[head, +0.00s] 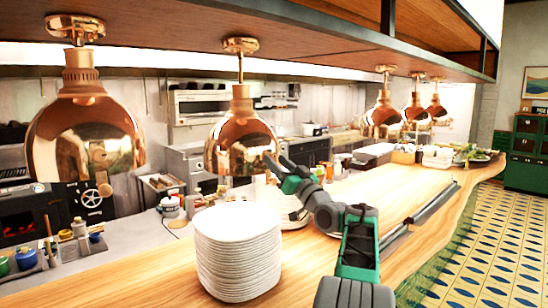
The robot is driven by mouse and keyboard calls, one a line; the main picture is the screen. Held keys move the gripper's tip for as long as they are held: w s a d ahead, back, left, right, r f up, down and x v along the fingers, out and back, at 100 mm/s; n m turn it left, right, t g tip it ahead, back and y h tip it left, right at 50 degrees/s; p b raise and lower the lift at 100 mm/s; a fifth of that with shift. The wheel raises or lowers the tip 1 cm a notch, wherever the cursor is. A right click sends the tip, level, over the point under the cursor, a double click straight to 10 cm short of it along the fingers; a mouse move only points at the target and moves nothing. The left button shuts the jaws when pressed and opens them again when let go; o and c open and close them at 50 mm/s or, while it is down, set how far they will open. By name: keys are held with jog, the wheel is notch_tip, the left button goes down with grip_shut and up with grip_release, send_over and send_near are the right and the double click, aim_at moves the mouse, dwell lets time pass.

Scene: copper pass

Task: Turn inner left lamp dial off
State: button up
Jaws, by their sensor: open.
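Several copper heat lamps hang from the wooden overhead shelf. The nearest copper lamp (84,140) is at the far left, and a second copper lamp (240,135) hangs to its right. Three smaller lamps, one of them a far copper lamp (382,115), hang further along the counter. My gripper (270,163) is at the end of my green and dark grey arm, in front of the right edge of the second lamp in the picture. It is open and small in view, with nothing visible in it.
A tall stack of white plates (238,255) stands on the wooden counter (335,250) below the second lamp. More plates are partly hidden behind my arm. The wooden overhead shelf (300,50) runs above the lamps. Jars and bowls stand at the left. Tiled floor (490,250) is clear at the right.

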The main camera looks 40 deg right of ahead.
jog(key=shift+w, duration=0.15)
grip_shut()
dwell(0.4)
